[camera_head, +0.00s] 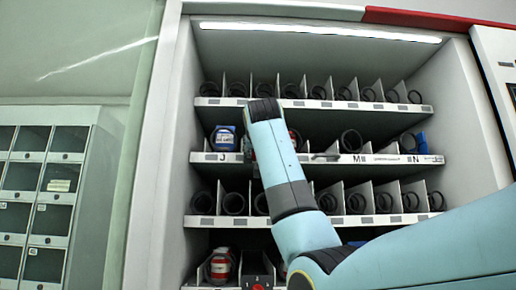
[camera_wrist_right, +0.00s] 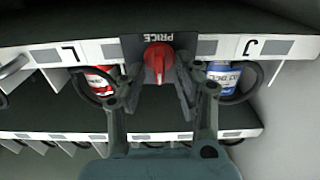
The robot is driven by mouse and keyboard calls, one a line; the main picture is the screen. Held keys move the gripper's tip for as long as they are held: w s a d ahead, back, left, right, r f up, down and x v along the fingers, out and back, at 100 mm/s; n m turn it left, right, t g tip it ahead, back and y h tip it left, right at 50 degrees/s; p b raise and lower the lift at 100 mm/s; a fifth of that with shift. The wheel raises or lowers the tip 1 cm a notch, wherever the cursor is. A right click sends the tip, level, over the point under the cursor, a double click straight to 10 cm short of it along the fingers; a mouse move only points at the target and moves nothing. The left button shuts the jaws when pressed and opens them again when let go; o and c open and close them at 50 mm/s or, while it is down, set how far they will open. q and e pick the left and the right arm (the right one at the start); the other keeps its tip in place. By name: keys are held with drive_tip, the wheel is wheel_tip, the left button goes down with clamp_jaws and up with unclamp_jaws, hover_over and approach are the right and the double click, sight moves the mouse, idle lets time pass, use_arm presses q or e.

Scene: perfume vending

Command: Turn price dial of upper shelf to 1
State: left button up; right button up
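The red price dial (camera_wrist_right: 158,57) sits on a dark plate marked PRICE on the shelf edge, between labels L and J; the right wrist view shows it upside down. Its number marks cannot be read. My right gripper (camera_wrist_right: 159,72) is open, with one finger on each side of the dial; I cannot tell if either touches it. In the head view my right arm (camera_head: 278,155) reaches up across the shelves and hides this dial and most of the gripper. My left gripper is not in view.
A blue and white can (camera_wrist_right: 222,76) stands behind a coil beside one finger, and a red can (camera_wrist_right: 100,82) beside the other. Shelves (camera_head: 370,159) with black coils surround the arm. A lower dial plate (camera_head: 257,282) shows at the bottom. Grey lockers (camera_head: 45,190) stand left.

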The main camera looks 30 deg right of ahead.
drive_tip(key=shift+c, duration=0.3)
clamp_jaws()
drive_tip(key=shift+w+a+f+n+p, duration=0.1)
drive_tip(key=shift+a+n+p, duration=0.05)
drive_tip(key=shift+n+p, duration=1.75)
drive_tip(key=shift+w+a+f+n+p, duration=0.1)
drive_tip(key=shift+a+n+p, duration=0.1)
drive_tip(key=shift+n+p, duration=1.75)
drive_tip(key=shift+a+f+n+p, duration=0.1)
drive_tip(key=shift+a+n+p, duration=0.05)
drive_tip(key=shift+n+p, duration=1.75)
drive_tip(key=shift+n, duration=0.35)
